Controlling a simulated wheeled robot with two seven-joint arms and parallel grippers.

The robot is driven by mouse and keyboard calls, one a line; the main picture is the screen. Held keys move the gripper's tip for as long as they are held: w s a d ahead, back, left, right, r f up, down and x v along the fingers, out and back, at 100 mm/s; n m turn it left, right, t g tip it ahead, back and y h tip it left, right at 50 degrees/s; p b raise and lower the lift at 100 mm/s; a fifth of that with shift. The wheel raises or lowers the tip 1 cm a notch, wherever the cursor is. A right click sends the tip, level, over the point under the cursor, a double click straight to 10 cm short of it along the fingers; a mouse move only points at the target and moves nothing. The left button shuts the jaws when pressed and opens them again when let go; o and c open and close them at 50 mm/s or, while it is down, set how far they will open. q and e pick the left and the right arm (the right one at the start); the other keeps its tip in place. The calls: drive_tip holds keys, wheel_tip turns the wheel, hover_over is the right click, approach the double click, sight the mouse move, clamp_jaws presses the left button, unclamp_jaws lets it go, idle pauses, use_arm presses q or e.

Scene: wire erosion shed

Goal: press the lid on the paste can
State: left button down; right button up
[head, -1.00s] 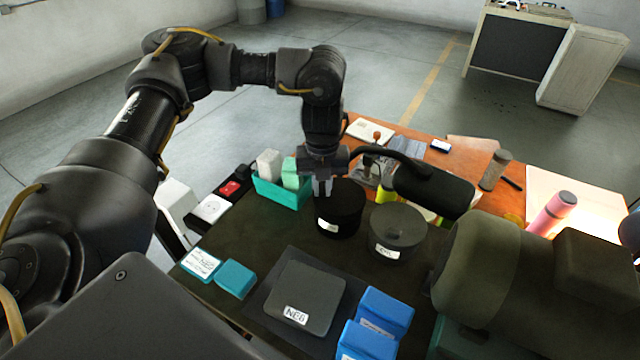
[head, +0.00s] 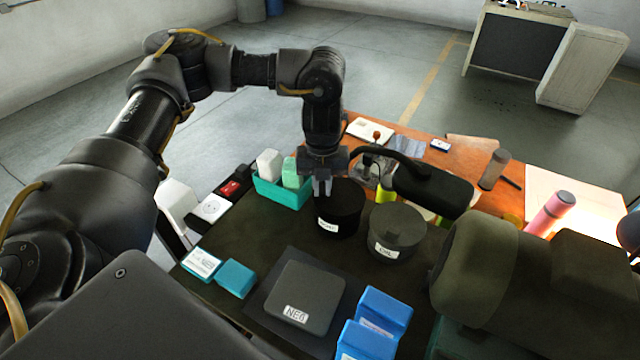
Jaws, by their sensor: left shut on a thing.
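The paste can (head: 345,228) is a black round tub with a small white label whose print is too small to read surely. It stands on the dark mat, upright. Its dark lid (head: 347,195) shows at the top; can and lid look alike in colour, so I cannot tell whether the lid is fully seated. My left gripper (head: 322,188) points down at the left part of the lid, its fingers close together and shut on the lid. The exact contact is hard to see. My right gripper is not in view.
A teal bin (head: 283,194) is just left.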

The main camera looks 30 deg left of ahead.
use_arm(q)
drive_tip(key=shift+r+p, duration=0.1)
drive_tip(key=shift+p, duration=0.2)
drive_tip(key=shift+f, duration=0.25)
idle(0.8)
drive_tip(key=shift+p, duration=0.4)
idle(0.6)
drive_tip(key=c, duration=0.9)
unclamp_jaws()
drive_tip(key=shift+o, duration=0.2)
drive_tip(key=shift+r, duration=0.1)
